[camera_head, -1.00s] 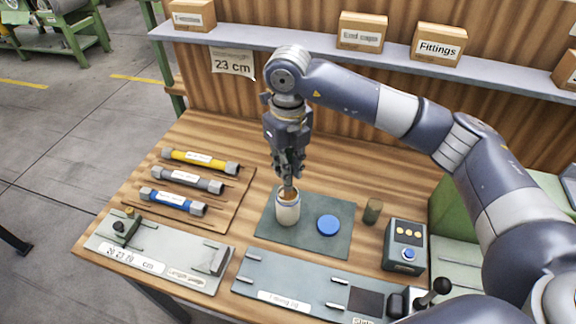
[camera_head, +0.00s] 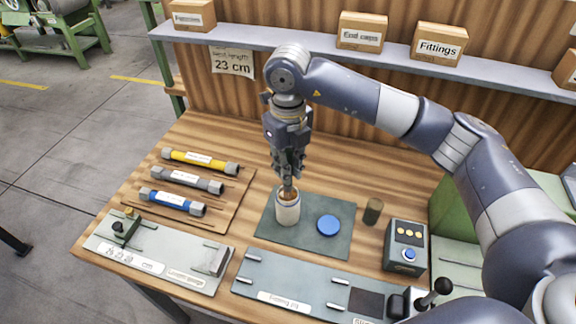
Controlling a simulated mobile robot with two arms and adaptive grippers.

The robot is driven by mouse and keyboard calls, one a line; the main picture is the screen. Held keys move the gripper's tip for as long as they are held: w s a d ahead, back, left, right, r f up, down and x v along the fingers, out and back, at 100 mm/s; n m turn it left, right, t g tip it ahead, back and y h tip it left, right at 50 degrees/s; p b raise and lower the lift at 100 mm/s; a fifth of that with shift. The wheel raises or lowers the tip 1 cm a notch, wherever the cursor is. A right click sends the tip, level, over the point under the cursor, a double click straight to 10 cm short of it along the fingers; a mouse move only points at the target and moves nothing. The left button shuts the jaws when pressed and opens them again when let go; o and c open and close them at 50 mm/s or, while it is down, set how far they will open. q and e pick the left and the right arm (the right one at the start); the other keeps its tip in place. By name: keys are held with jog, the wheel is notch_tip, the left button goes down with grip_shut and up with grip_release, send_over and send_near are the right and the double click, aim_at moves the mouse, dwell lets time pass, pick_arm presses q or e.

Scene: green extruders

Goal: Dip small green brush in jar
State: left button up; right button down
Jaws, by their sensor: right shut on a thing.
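The white jar (camera_head: 288,211) stands upright and open on a dark green mat (camera_head: 305,243). Its blue lid (camera_head: 328,225) lies flat on the mat to the right. My right gripper (camera_head: 288,186) points straight down over the jar's mouth and is shut on a thin thing, taken to be the brush. Its fingers hide most of the brush, and its lower end is inside the jar, so its green colour and bristles cannot be made out. My left gripper is not in view.
Yellow, grey and blue tubes (camera_head: 188,181) lie on a board at left. A length gauge (camera_head: 160,262) and a jig plate (camera_head: 300,284) lie in front. A small dark green cylinder (camera_head: 373,211) and a button box (camera_head: 405,246) stand to the right. A shelf (camera_head: 300,45) crosses behind.

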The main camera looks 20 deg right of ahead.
aim_at(288, 150)
jog(key=shift+f, duration=0.1)
jog(key=shift+r+p, duration=1.75)
jog(key=shift+r, duration=1.85)
jog(key=shift+f, duration=0.1)
